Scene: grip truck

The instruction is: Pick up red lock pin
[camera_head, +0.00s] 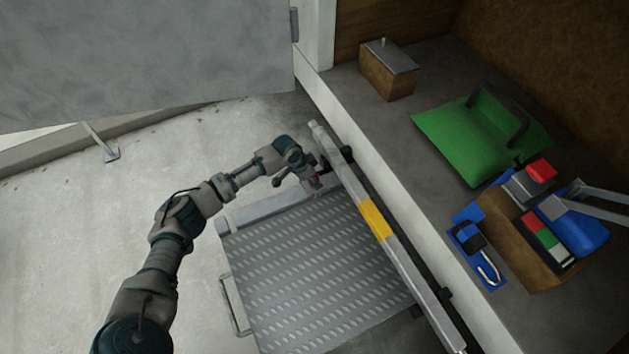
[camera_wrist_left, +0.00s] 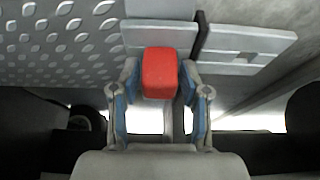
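The red lock pin (camera_wrist_left: 158,73) shows in the left wrist view as a red block with rounded edges, centred between my left gripper's fingertips. My left gripper (camera_wrist_left: 159,85) is open, with a blue-padded finger on either side of the red block and a narrow gap at each side. In the head view my left gripper (camera_head: 312,184) is at the upper end of the ridged metal plate, beside the long grey bar. My right gripper is not in view.
The grey bar (camera_head: 405,262) with a yellow band runs along the ledge, right of the ridged plate (camera_head: 310,270). Pale floor lies left.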

